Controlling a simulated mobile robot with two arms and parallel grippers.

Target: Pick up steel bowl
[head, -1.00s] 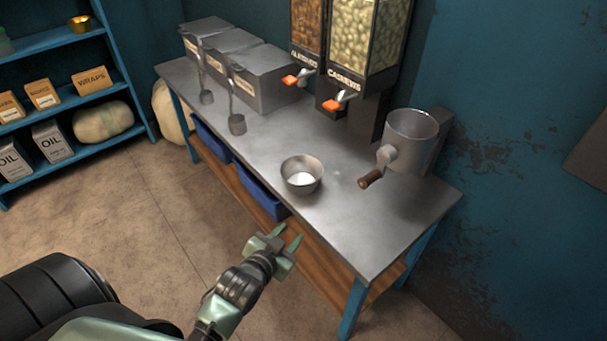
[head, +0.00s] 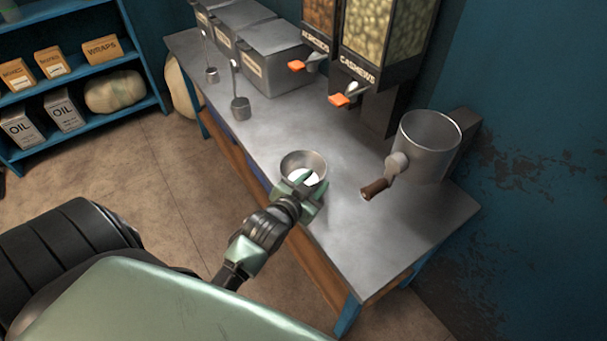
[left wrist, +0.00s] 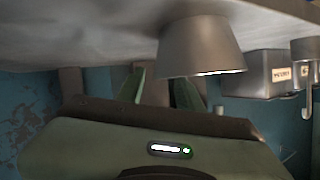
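My left gripper (head: 301,184) is at the bowl's near side. Its green fingers are spread apart, and one tip overlaps the bowl's near rim in the head view. In the left wrist view, the picture is upside down and the bowl (left wrist: 200,45) hangs from the top. The gripper (left wrist: 160,90) shows there with a gap between its fingers; the bowl covers part of one finger. I cannot tell whether the fingers touch the bowl. My right gripper is not in view.
The metal table (head: 345,235) has free room right of the bowl. A grinder with a crank (head: 425,145) stands at right. Nut dispensers (head: 385,40), metal bins (head: 280,60) and scoops (head: 240,108) are behind. A blue shelf (head: 80,75) is at far left.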

